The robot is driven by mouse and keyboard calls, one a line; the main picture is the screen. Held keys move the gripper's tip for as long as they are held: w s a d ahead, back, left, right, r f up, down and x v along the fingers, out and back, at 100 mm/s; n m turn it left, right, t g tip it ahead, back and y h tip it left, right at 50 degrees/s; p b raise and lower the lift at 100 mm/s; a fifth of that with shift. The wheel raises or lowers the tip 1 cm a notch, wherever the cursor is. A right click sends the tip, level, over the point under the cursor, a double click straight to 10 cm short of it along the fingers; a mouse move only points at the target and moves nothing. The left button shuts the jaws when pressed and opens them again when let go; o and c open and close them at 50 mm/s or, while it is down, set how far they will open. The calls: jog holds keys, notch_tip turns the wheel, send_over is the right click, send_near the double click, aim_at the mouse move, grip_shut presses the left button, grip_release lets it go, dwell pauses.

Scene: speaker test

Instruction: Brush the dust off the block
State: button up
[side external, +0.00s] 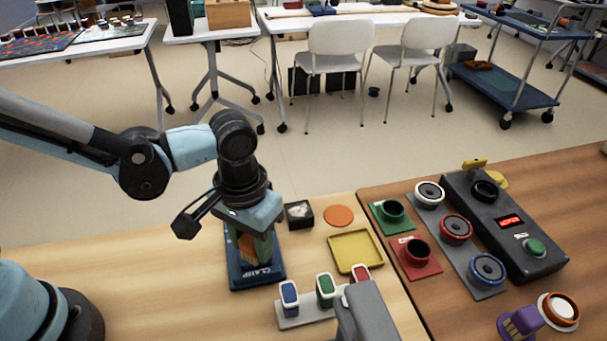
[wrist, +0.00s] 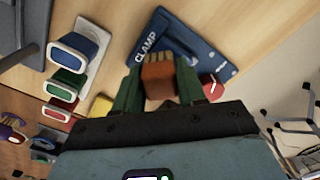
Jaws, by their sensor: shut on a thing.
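My gripper (side external: 248,246) points down over the blue plate marked CLAMP (side external: 236,278), at the left part of the table. A grey rack (side external: 292,322) holds blue (side external: 289,297), green (side external: 325,290) and red (side external: 360,275) white-rimmed pieces.
A small black box (side external: 299,214) with pale contents, an orange disc (side external: 339,216) and a yellow tray (side external: 356,252) lie right of my gripper. Speaker parts and a dark console (side external: 505,228) fill the right table. A grey object (side external: 366,315) stands in the foreground.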

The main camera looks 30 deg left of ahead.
aim_at(251, 243)
jog(key=shift+s+d+r, duration=0.1)
jog(key=shift+s+d, duration=0.3)
jog(key=shift+r, duration=4)
jog(key=w+d+f+n, duration=0.1)
jog(key=w+d+n, duration=0.8)
jog(key=d, duration=0.3)
jog(key=w+a+f, duration=0.2)
jog(key=w, duration=0.1)
jog(key=w+a+f, duration=0.2)
jog(key=w, duration=0.1)
jog(key=w+a+f, duration=0.2)
jog(key=w, duration=0.1)
jog(key=shift+w+f, duration=0.3)
jog(key=shift+w, duration=0.1)
jog(key=shift+w+f, duration=0.1)
jog(key=shift+f, duration=2)
